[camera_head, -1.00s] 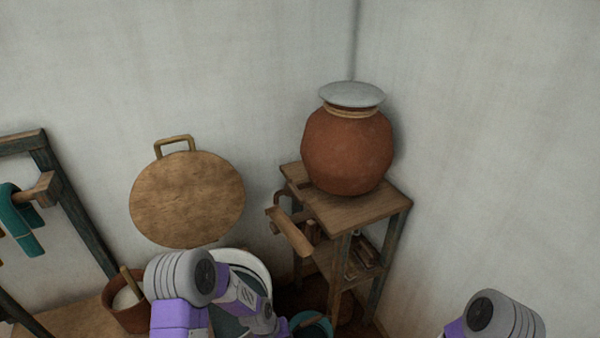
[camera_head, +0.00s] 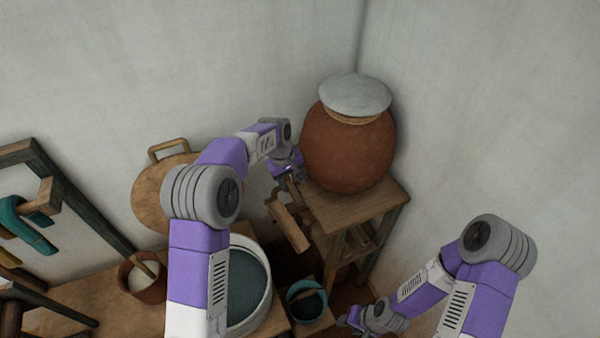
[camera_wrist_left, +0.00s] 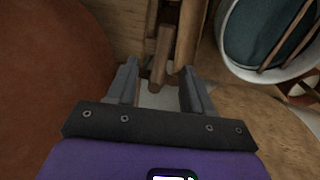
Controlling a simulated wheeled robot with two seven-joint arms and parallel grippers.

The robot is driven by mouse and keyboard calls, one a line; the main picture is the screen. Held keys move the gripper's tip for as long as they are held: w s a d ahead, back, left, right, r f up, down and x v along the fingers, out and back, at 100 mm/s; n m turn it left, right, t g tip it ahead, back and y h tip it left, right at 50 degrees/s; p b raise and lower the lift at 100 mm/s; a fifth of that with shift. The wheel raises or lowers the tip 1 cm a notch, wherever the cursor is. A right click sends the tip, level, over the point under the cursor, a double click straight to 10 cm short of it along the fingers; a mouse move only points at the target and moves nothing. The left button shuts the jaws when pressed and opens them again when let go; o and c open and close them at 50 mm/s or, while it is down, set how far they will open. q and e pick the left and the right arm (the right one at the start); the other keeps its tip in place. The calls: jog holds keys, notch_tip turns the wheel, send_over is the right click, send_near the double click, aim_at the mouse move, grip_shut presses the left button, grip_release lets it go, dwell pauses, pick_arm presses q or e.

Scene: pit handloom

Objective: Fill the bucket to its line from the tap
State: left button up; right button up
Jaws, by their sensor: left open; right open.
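The teal-rimmed bucket (camera_head: 307,302) stands low, in front of the wooden stand, near the area below the wooden spout (camera_head: 289,223); its level and line are too small to read. The clay pot (camera_head: 347,150) with a grey lid sits on the stand. My left gripper (camera_head: 287,168) is open at the pot's left side, above the spout. In the left wrist view its fingers (camera_wrist_left: 158,88) stand either side of the end of a wooden peg (camera_wrist_left: 161,62), perhaps the tap's handle; contact cannot be told. My right gripper (camera_head: 352,322) is low at right of the bucket, open.
A large white vat (camera_head: 262,262) of dark teal liquid stands left of the bucket, partly behind my left arm. A brown pot with a stick (camera_head: 143,278) and a round wooden board (camera_head: 150,190) are further left. A wooden frame with teal yarn (camera_head: 28,222) stands far left. Walls close the corner.

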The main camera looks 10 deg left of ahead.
aim_at(296, 196)
pick_arm(q)
jog(key=shift+s, duration=0.1)
jog(key=shift+s+d+f, duration=0.15)
jog(key=shift+s+f, duration=0.2)
jog(key=shift+f, duration=0.15)
jog(key=shift+s+d+f, duration=0.15)
jog(key=shift+s+f, duration=0.15)
jog(key=shift+f, duration=0.2)
jog(key=shift+x, duration=2.25)
jog(key=shift+w, duration=0.2)
grip_shut()
jog(key=shift+a, duration=0.1)
